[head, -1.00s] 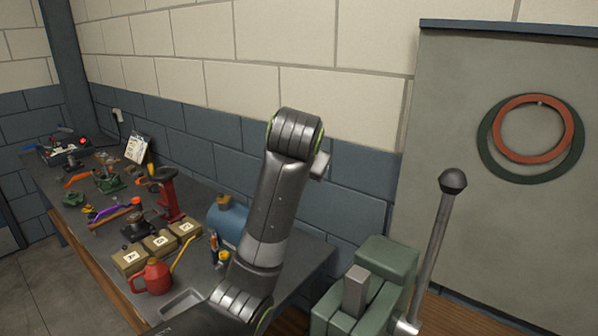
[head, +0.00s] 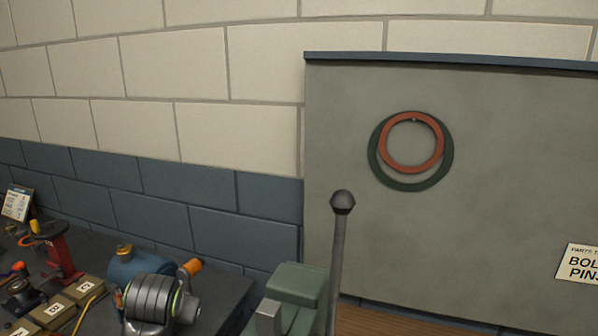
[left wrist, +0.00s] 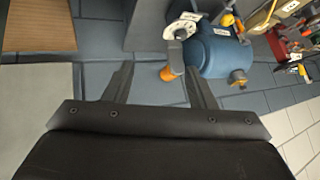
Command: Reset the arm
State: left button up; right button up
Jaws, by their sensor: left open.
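My left arm (head: 160,302) shows at the bottom of the head view, in front of the bench. Its fingers are not visible there. The blue tank (left wrist: 212,52) on the bench lies beyond the right finger, and an orange part (left wrist: 167,74) shows near that finger. My right gripper is in neither view.
The bench (head: 215,290) carries a blue tank (head: 128,268), a red stand (head: 62,255) and small boxes (head: 52,310). A green machine with an upright lever (head: 338,255) stands at the bottom centre. A grey panel (head: 500,150) holds a green and a red ring (head: 440,150).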

pick_arm(q)
jog(key=s+a+f+g, duration=0.1)
jog(key=s+a+f, duration=0.1)
jog(key=s+f, duration=0.55)
jog(key=s+a+f+g, duration=0.1)
jog(key=s+a+f, duration=0.1)
jog(key=s+f, duration=0.55)
jog(key=s+a+f+n+g, duration=0.1)
jog(key=s+f, duration=0.1)
jog(key=s, duration=0.8)
jog(key=s+f+n+g, duration=0.1)
jog(key=s+f, duration=0.1)
jog(key=s, duration=0.7)
notch_tip(320, 180, down, 30)
jog(key=a+g+h+b, duration=0.1)
jog(key=a+b, duration=0.1)
jog(key=b, duration=0.3)
jog(key=s+d+f+g+b, duration=0.1)
jog(key=s+f+b, duration=0.2)
jog(key=s+f, duration=1.2)
notch_tip(320, 180, down, 4)
jog(key=shift+s+d+r+g+h, duration=0.1)
jog(key=shift+s+d+g+h, duration=0.1)
jog(key=shift+d+g+h, duration=0.15)
